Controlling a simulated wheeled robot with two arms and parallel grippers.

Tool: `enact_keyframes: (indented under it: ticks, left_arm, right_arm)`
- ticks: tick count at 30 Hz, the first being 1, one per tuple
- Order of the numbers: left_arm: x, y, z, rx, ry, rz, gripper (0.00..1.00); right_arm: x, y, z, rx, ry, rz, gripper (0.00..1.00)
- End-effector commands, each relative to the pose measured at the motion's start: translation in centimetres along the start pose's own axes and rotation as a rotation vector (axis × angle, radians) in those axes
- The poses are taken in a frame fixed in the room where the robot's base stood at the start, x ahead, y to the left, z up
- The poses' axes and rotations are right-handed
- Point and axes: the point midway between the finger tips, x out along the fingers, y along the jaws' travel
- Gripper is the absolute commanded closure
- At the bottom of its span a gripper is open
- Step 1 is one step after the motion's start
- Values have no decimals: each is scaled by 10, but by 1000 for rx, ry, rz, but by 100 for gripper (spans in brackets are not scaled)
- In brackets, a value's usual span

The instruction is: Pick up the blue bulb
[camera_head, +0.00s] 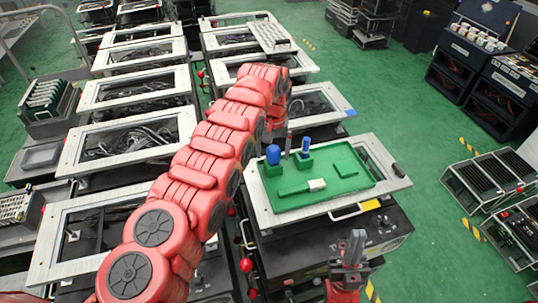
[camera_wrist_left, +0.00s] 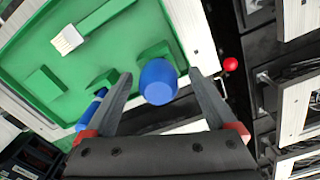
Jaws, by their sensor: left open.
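The blue bulb (camera_head: 272,154) stands in a green holder at the left of the green tray (camera_head: 345,184). In the left wrist view the rounded blue bulb (camera_wrist_left: 158,82) lies between the fingers of my left gripper (camera_wrist_left: 160,73), with a gap visible on both sides. My left gripper (camera_head: 288,145) is open, fingers pointing down, just right of the bulb in the head view. A second, slimmer blue item (camera_head: 305,146) stands in another green holder to the right; it is partly behind a finger in the wrist view. My right gripper (camera_head: 354,246) is low in the head view, apart from the tray; its opening is unclear.
A white-ended brush-like piece (camera_head: 316,185) and a green block (camera_wrist_left: 45,80) lie on the tray. The tray rests on a pale-framed bench (camera_head: 380,158) with a handle and red knobs (camera_head: 246,265).

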Motion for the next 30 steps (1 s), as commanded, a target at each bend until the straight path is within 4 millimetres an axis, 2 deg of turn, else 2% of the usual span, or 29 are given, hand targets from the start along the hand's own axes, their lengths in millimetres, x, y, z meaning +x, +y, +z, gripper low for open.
enact_keyframes:
  ticks: [7, 8, 22, 30]
  left_arm:
    - [5, 1, 0, 1, 2, 0, 9]
    - [5, 1, 0, 1, 2, 0, 13]
    - [5, 1, 0, 0, 3, 0, 98]
    - [4, 1, -1, 1, 4, 0, 99]
  right_arm:
    - [0, 0, 0, 0, 0, 0, 100]
    - [0, 0, 0, 0, 0, 0, 100]
    - [0, 0, 0, 0, 0, 0, 100]
    - [-1, 0, 0, 0, 0, 0, 100]
